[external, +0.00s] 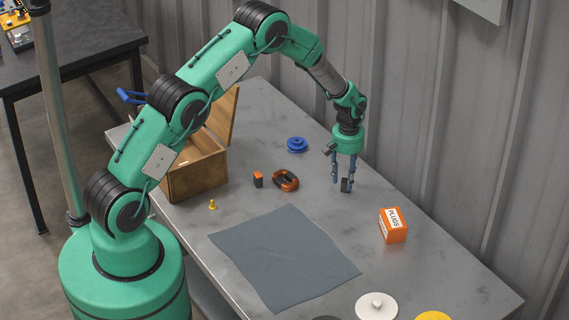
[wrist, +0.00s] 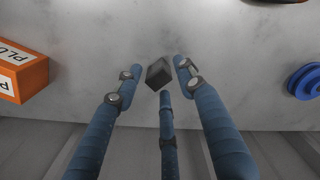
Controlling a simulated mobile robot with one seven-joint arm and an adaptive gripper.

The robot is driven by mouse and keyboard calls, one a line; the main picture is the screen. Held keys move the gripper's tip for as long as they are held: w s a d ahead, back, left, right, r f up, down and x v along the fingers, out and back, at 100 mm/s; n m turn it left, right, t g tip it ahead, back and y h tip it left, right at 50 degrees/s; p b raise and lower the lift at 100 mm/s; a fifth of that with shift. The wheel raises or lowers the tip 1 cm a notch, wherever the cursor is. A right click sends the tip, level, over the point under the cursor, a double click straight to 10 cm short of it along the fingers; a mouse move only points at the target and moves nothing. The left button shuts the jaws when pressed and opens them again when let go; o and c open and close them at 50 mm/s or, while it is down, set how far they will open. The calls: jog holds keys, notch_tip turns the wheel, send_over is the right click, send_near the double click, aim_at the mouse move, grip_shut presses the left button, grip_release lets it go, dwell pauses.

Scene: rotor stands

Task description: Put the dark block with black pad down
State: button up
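The dark block (external: 346,185) is a small, dark grey piece below my gripper (external: 343,181), at the tabletop as far as I can tell. In the wrist view the block (wrist: 158,74) lies tilted between the tips of my gripper's three blue fingers (wrist: 160,72). Small gaps show between it and the left and right fingertips, and the third finger reaches its lower edge. My gripper looks open around it. I cannot make out a separate black pad on its surface.
An orange PLUGS box (external: 393,226) stands right of my gripper. A blue spool (external: 297,145), a copper coil (external: 286,181) and an orange-topped dark block (external: 258,180) lie to the left. A grey mat (external: 284,257) lies in front, and an open wooden box (external: 197,172) stands far left.

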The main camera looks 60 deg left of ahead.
notch_tip(320, 180, up, 10)
jog(key=p, duration=0.1)
jog(key=shift+r, duration=0.15)
jog(key=shift+r, duration=0.1)
dwell(0.9)
notch_tip(320, 180, up, 19)
jog(key=m+t, duration=0.1)
jog(key=m, duration=0.1)
send_over(345, 180)
jog(key=s+d, duration=0.4)
jog(key=s, duration=0.2)
jog(key=s+d+r+m+t, duration=0.2)
jog(key=s+d+r, duration=0.2)
jog(key=s+r, duration=0.95)
jog(key=s+d+r+m+t, duration=0.1)
jog(key=s+r, duration=0.2)
jog(key=s, duration=0.7)
jog(key=s+d+r+m, duration=0.2)
jog(key=s+r, duration=0.1)
jog(key=s, duration=0.7)
jog(key=s+d+r+m+t, duration=0.1)
jog(key=s+d+r+m, duration=0.1)
jog(key=s, duration=0.8)
jog(key=shift+s+r+t, duration=0.15)
jog(key=shift+r+t, duration=0.15)
jog(key=shift+r, duration=0.2)
